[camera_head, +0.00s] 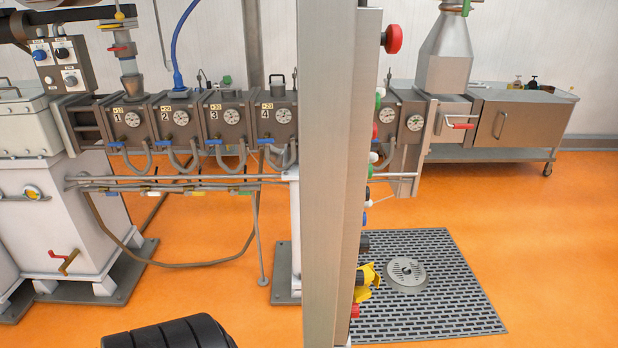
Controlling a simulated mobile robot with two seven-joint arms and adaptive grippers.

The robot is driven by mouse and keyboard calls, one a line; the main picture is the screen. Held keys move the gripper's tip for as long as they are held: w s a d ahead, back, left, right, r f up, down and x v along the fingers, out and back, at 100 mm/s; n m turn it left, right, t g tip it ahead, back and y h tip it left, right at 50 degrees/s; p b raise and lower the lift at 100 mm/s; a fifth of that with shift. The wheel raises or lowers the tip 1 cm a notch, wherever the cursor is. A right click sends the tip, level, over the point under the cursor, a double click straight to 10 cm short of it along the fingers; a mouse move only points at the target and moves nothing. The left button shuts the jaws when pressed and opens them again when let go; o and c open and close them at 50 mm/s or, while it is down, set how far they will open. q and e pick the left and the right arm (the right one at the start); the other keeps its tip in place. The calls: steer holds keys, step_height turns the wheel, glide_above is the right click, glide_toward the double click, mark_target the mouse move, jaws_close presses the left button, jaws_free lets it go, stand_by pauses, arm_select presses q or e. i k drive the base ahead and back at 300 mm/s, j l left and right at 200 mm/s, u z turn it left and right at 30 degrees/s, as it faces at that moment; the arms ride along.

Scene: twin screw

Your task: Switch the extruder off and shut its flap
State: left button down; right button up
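The extruder (196,122) runs across the middle of the view, a row of dark grey barrel blocks numbered 1 to 4 with round gauges. A tall metal cabinet (332,180) stands close in front and hides part of it. On its right side, seen edge-on, are a red mushroom button (392,39), several small coloured buttons and a yellow rotary handle (366,280). At the extruder's right end is a metal plate with a red handle (457,121); I cannot tell whether this is the flap or whether it is open. Neither gripper is in view.
A metal-sided bench (520,118) on wheels stands at the back right. A grey floor grating (430,300) with a round drain (405,275) lies right of the cabinet. Hoses and pipes hang under the barrel. Orange floor (540,220) is clear at the right.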

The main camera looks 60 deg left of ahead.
mark_target(355, 306)
steer(key=i+l+u, duration=0.15)
steer(key=u, duration=0.35)
steer(key=i+l+u, duration=0.15)
steer(key=u, duration=0.35)
steer(key=i+l+u, duration=0.1)
steer(key=l+u, duration=0.55)
steer(key=u, duration=0.3)
steer(key=i, duration=0.05)
